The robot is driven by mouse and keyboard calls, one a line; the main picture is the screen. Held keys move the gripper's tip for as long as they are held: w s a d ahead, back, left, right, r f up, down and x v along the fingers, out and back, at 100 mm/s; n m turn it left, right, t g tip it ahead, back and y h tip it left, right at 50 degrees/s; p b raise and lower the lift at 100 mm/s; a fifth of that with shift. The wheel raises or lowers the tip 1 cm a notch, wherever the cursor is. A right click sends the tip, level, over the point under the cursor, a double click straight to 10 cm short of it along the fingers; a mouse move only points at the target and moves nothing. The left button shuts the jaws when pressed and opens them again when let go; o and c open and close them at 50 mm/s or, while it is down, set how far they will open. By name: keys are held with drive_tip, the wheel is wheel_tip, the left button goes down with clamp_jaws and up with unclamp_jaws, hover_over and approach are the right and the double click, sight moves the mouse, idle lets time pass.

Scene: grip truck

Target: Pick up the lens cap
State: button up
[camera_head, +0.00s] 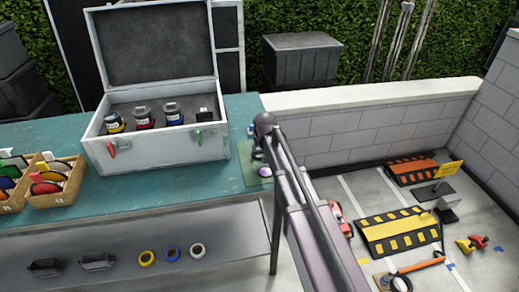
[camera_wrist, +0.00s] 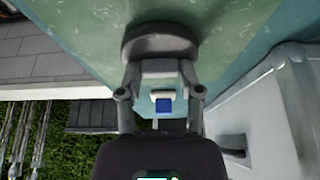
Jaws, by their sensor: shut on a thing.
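My gripper (camera_wrist: 160,62) is shut on a dark grey, rounded, disc-like thing that looks like the lens cap (camera_wrist: 158,40) in the wrist view. The cap lies across the fingertips, over the green table surface. I cannot tell whether it touches the surface. In the head view my arm reaches to the right end of the teal table (camera_head: 120,198), and it mostly hides my gripper and the cap. A small green mat (camera_head: 252,178) lies there beside the case.
An open silver case (camera_head: 155,155) with several small canisters stands left of my gripper. Wooden boxes (camera_head: 55,195) with coloured discs stand further left. Tape rolls lie on the lower grey shelf (camera_head: 225,225). A low block wall (camera_head: 370,125) stands to the right.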

drive_tip(key=shift+r+p, duration=1.25)
drive_tip(key=shift+r, duration=0.15)
drive_tip(key=s+d, duration=0.3)
drive_tip(key=s, duration=0.1)
drive_tip(key=s+d+r+p, duration=0.1)
drive_tip(key=s+d, duration=0.2)
drive_tip(key=s, duration=0.1)
drive_tip(key=s+d, duration=0.4)
drive_tip(key=shift+s+r+p, duration=0.3)
drive_tip(key=shift+r+p, duration=0.1)
drive_tip(key=shift+s, duration=0.2)
